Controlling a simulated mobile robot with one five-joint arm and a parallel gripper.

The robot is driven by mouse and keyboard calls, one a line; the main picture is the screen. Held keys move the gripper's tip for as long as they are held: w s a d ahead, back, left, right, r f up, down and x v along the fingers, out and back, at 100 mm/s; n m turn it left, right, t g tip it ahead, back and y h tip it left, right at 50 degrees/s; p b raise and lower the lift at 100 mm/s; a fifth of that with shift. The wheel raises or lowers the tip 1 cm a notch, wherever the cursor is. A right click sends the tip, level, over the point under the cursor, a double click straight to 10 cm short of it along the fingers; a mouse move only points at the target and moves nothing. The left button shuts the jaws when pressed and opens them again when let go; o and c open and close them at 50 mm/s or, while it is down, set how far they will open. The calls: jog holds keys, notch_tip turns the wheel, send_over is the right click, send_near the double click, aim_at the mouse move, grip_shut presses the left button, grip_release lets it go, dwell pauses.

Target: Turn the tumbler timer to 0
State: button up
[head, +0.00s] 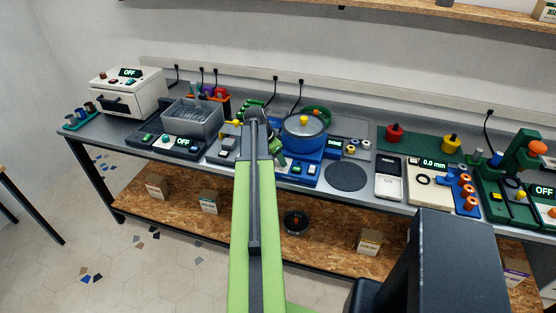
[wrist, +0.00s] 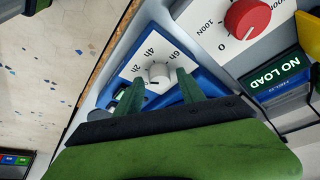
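A small dark mark shows on the knob's lower side; the 0 mark is not visible. My gripper (wrist: 160,78) is open, its two green fingers apart, one on each side of the knob in the picture. I cannot tell whether they touch it. In the head view the blue tumbler (head: 304,139) with a yellow lid knob stands on the bench; my arm hides the gripper and the dial there.
Beside the dial are a red knob (wrist: 248,17) marked 0 and 100N and a NO LOAD display (wrist: 276,78). In the head view a grey tray device (head: 193,121) stands left of my arm. A dark round pad (head: 346,177) lies right of the tumbler.

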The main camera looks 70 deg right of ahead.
grip_shut()
jog(key=shift+n, duration=0.3)
jog(key=n, duration=0.1)
jog(key=n+t, duration=0.1)
jog(key=n, duration=0.1)
jog(key=n+t, duration=0.1)
jog(key=shift+s+a+h, duration=0.1)
jog(key=shift+s+h, duration=0.15)
jog(key=shift+h, duration=0.05)
jog(key=n+t, duration=0.1)
jog(key=n, duration=0.2)
jog(key=n+t, duration=0.1)
jog(key=n, duration=0.3)
jog(key=shift+s, duration=0.1)
jog(key=shift+n+t, duration=0.3)
jog(key=shift+o, duration=0.8)
grip_release()
